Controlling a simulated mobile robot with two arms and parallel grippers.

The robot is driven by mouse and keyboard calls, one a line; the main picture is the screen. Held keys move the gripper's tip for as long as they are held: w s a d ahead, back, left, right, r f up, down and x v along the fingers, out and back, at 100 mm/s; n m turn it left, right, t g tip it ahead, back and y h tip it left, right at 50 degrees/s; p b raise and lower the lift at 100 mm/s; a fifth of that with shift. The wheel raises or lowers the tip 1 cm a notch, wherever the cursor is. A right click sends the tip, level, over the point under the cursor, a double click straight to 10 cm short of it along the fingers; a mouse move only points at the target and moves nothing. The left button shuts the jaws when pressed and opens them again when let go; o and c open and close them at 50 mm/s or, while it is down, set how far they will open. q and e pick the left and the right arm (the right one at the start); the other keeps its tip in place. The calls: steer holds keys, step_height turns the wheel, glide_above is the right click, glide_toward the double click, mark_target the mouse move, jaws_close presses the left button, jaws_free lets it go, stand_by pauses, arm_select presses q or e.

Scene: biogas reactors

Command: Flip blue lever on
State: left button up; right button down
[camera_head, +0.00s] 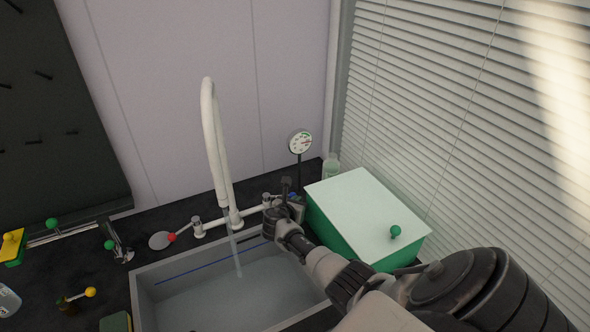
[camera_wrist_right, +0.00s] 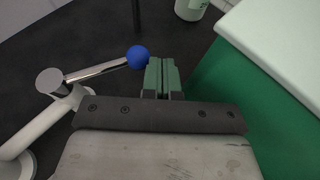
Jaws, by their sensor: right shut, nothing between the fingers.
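The blue lever is a metal rod with a blue ball (camera_wrist_right: 138,57) at its end, joined to a white pipe fitting at the left of the right wrist view. In the head view only a small bit of blue (camera_head: 292,195) shows beside my right gripper (camera_head: 288,188), which hides much of the lever. In the right wrist view, the green fingers of my right gripper (camera_wrist_right: 164,76) are shut and empty. They are just right of the ball, very close; I cannot tell if they touch. My left gripper is not in view.
A green box with a pale lid (camera_head: 365,205) stands right of the gripper. A white tap (camera_head: 212,140) runs water into the grey sink (camera_head: 150,300). A red-ended lever (camera_head: 171,238) is left of the tap. A round gauge (camera_head: 300,142) stands behind.

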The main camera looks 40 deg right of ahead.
stand_by(0.6)
steer(key=v, duration=1)
steer(key=shift+a+r+p, duration=0.2)
steer(key=shift+a+p, duration=0.1)
steer(key=shift+p, duration=0.05)
steer(key=shift+s+f, duration=0.1)
